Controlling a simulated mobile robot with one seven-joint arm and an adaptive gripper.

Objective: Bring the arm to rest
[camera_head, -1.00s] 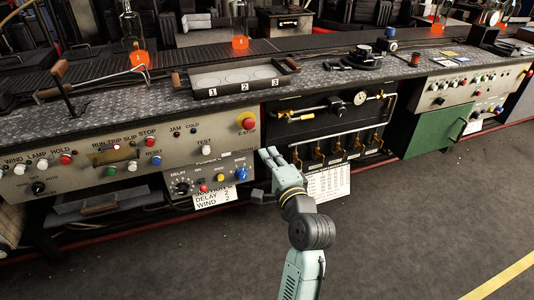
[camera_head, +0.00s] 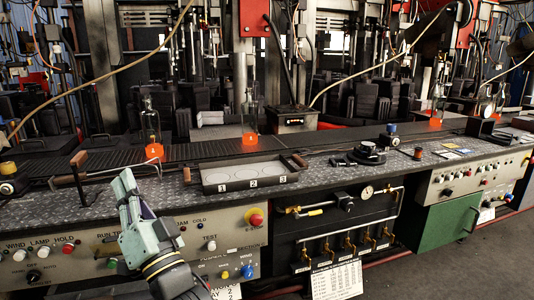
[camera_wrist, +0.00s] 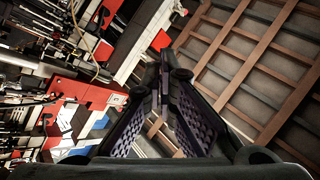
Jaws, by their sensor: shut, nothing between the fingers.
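My gripper (camera_head: 126,185) is in the left part of the head view, pointing up in front of the control panel and the bench edge. Its fingers are together with nothing between them. In the wrist view the dark fingers (camera_wrist: 162,75) meet at their tips, and behind them are the ceiling beams and red and white machinery. My gripper hides part of the panel's labels and buttons.
The metal bench (camera_head: 318,165) runs across the view with a numbered tray (camera_head: 243,187), bottles with orange bases (camera_head: 154,151) and a black round fitting (camera_head: 370,152). A red E-STOP button (camera_head: 256,219) sits on the panel. Open floor (camera_head: 470,265) lies at lower right.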

